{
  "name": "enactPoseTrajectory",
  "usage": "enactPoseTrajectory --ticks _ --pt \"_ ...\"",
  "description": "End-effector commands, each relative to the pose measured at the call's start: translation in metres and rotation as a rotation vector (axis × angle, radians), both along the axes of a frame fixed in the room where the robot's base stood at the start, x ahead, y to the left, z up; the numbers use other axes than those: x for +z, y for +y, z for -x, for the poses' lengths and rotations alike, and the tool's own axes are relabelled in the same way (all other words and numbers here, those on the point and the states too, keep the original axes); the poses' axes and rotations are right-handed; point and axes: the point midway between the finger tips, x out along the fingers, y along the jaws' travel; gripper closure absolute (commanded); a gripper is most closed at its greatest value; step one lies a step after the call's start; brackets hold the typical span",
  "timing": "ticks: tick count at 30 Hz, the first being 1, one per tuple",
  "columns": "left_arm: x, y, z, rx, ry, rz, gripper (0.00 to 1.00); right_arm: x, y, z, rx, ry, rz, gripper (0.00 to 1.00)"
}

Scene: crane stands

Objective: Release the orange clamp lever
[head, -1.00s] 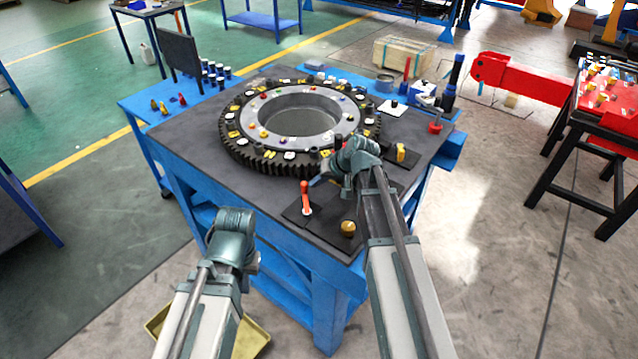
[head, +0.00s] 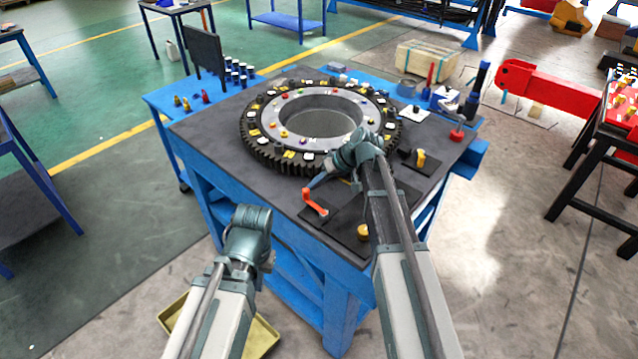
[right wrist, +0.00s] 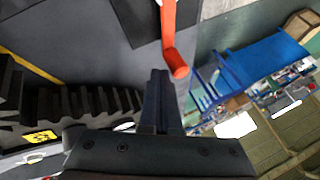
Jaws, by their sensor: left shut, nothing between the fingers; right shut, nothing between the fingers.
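The orange clamp lever (head: 314,202) stands on a dark plate at the near corner of the workbench, tilted to the left. In the right wrist view the lever (right wrist: 169,30) comes down from the top edge, its rounded end just right of my fingertips. My right gripper (head: 310,184) is shut and empty, close beside the lever's upper end. In its wrist view the fingers (right wrist: 160,78) are together; I cannot tell whether they touch the lever. My left gripper (head: 262,258) is shut and empty, low left of the bench, its fingertips mostly hidden by the wrist.
A large black toothed ring (head: 262,150) lies on the workbench (head: 212,135), close behind my right gripper. A yellow knob (head: 363,232) is on a dark plate right of the lever. A yellow tray (head: 262,338) lies low beneath my left arm. The bench's left top is clear.

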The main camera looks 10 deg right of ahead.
Motion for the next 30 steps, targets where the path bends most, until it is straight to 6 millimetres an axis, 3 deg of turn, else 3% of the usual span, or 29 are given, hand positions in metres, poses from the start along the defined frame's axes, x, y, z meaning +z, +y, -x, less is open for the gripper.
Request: enactPoseTrajectory --ticks 23,30 --pt "0.001 0.0 0.0 0.0 0.0 0.0 1.0 0.001 0.004 0.001 -0.002 0.0 0.0 1.0" --pt "0.025 0.0 0.0 0.0 0.0 0.0 1.0 0.025 -0.009 0.008 -0.004 0.001 0.0 1.0"
